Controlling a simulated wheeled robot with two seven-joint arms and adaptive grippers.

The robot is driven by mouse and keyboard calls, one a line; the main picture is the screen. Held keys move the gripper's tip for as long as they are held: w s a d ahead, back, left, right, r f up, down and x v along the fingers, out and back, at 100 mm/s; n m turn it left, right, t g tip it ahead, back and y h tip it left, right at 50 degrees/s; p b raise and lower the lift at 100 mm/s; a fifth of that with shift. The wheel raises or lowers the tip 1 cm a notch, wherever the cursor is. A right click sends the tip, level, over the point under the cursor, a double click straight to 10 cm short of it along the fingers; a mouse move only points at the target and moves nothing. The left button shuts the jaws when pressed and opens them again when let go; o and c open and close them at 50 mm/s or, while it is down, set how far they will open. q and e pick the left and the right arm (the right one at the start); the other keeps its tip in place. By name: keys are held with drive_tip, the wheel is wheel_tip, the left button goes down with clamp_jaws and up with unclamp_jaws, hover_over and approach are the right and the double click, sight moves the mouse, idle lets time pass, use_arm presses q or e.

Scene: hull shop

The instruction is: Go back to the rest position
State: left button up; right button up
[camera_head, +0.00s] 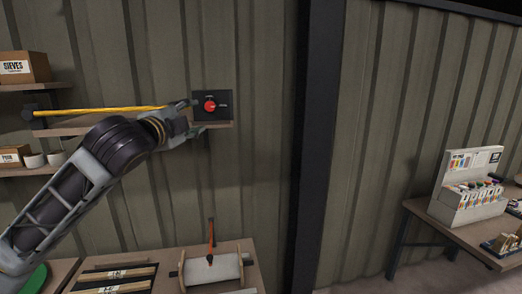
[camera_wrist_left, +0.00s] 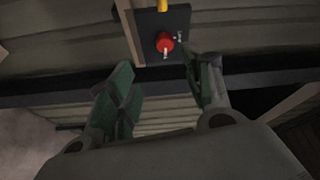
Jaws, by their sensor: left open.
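My left gripper (camera_head: 193,117) is raised in front of the corrugated wall, next to a dark plate with a red knob (camera_head: 210,105). In the left wrist view the two fingers of the left gripper (camera_wrist_left: 160,95) stand apart with nothing between them. The red knob (camera_wrist_left: 165,43) lies beyond the fingertips there, and no contact shows. My right gripper is in neither view.
A yellow rod (camera_head: 100,110) runs along the wall to the plate. Shelves at left hold a sieves box (camera_head: 24,67) and small cups. A bench (camera_head: 170,262) stands below. A dark post (camera_head: 318,150) and a side table (camera_head: 440,222) are at right.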

use_arm(q)
drive_tip(key=s+d+f+n+g, duration=0.2)
drive_tip(key=f+n+g, duration=0.1)
drive_tip(key=f, duration=1.4)
drive_tip(key=s+d+f+n+g, duration=0.2)
drive_tip(key=s+f+n+g, duration=0.15)
drive_tip(key=f, duration=1.35)
drive_tip(key=s+a+f+n+g+y, duration=0.25)
drive_tip(key=s+f+n+g, duration=0.6)
drive_tip(key=s+f, duration=1.55)
wheel_tip(320, 180, down, 36)
drive_tip(key=s+g+b, duration=0.1)
drive_tip(key=s+b, duration=0.1)
drive_tip(key=s+a+f+b, duration=0.1)
drive_tip(key=s+a+f, duration=0.1)
drive_tip(key=s+f, duration=0.9)
drive_tip(key=s+a+f+g+b, duration=0.1)
drive_tip(key=s+a+f, duration=0.2)
drive_tip(key=s+f, duration=0.8)
drive_tip(key=shift+s, duration=0.3)
